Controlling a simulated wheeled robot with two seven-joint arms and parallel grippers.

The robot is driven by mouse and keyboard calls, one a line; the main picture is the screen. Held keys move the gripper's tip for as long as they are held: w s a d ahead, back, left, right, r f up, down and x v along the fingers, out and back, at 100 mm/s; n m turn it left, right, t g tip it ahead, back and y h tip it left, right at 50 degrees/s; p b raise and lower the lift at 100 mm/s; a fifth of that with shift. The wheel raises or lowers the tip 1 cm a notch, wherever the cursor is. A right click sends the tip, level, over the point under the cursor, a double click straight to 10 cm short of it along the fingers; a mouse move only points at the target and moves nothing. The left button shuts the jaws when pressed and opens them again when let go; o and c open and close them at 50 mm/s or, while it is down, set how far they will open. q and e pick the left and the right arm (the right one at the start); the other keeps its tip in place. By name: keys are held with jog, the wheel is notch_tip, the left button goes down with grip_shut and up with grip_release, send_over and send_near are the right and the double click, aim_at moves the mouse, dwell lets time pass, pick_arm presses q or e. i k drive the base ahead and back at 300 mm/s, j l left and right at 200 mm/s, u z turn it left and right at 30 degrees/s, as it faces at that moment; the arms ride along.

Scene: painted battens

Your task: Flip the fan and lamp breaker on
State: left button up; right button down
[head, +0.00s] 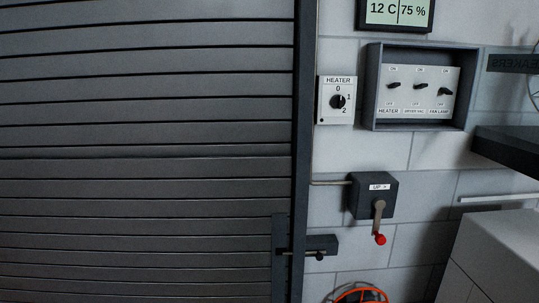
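The breaker box (373,90) is an open grey frame on the wall at the upper right. Inside is a white panel with three black levers, each marked ON above and OFF below. The fan and lamp breaker (444,92) is the rightmost lever, above the label FAN LAMP. It sits a little lower than the heater breaker (393,86) and the dryer vac breaker (420,86), nearer its OFF mark. Neither of my grippers is in view.
A heater dial (338,101) is left of the box, and a display (396,13) is above it. Below is a crank box (373,196) with a red-knobbed handle. A dark shelf (508,152) juts in at right, above a pale block (495,250). A slatted shutter (150,130) fills the left.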

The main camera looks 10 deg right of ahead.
aim_at(446, 91)
jog(key=l+u, duration=0.1)
jog(key=l, duration=0.6)
jog(key=k+l+u, duration=0.1)
jog(key=l, duration=0.55)
jog(key=k+l+u, duration=0.15)
jog(key=l, duration=0.55)
jog(key=l+u, duration=0.1)
jog(key=l, duration=0.55)
jog(key=k+l+u, duration=0.1)
jog(key=l, duration=0.55)
jog(key=k+l+u, duration=0.1)
jog(key=k+l, duration=0.15)
jog(key=l, duration=0.4)
jog(key=k+l+u, duration=0.1)
jog(key=l, duration=0.5)
jog(key=k+l+u, duration=0.1)
jog(key=k+l, duration=0.2)
jog(key=l, duration=0.3)
jog(key=k+j, duration=0.15)
jog(key=j+u, duration=0.05)
jog(key=j, duration=0.05)
